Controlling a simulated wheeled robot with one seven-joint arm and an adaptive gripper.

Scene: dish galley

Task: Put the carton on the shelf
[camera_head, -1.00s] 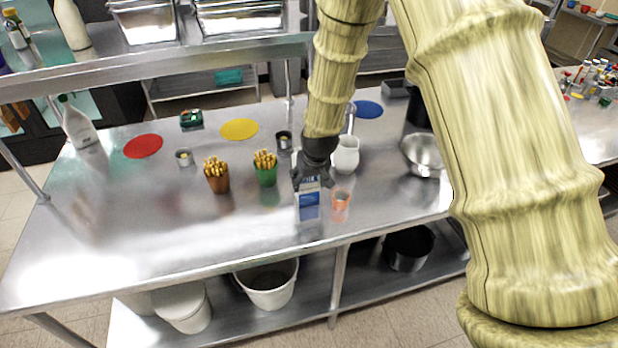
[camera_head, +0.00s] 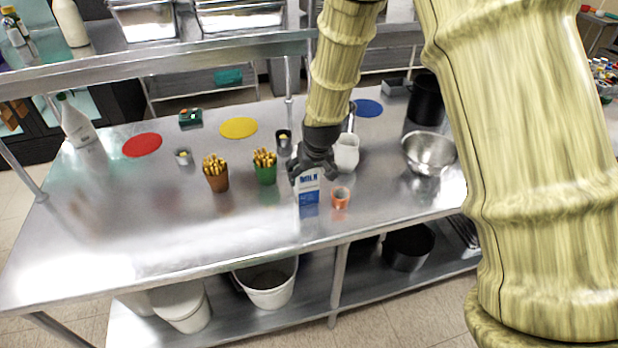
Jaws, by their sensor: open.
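The carton (camera_head: 309,189) is blue and white with "MILK" lettering. It stands upright on the steel table, near the middle of its front half. My gripper (camera_head: 313,174) is open, at the top of the carton, with its dark fingers around or just above the carton's upper end. The fingers hide part of the top, and I cannot tell whether they touch it. A steel overshelf (camera_head: 160,72) runs above the back of the table and holds metal pans and bottles. Another shelf (camera_head: 300,287) lies under the table.
An orange cup (camera_head: 341,197) stands close right of the carton, a white pitcher (camera_head: 346,153) behind it. Fries in a green cup (camera_head: 265,167) and a brown cup (camera_head: 216,173) stand left. A metal bowl (camera_head: 428,153) is at right. The table's front left is clear.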

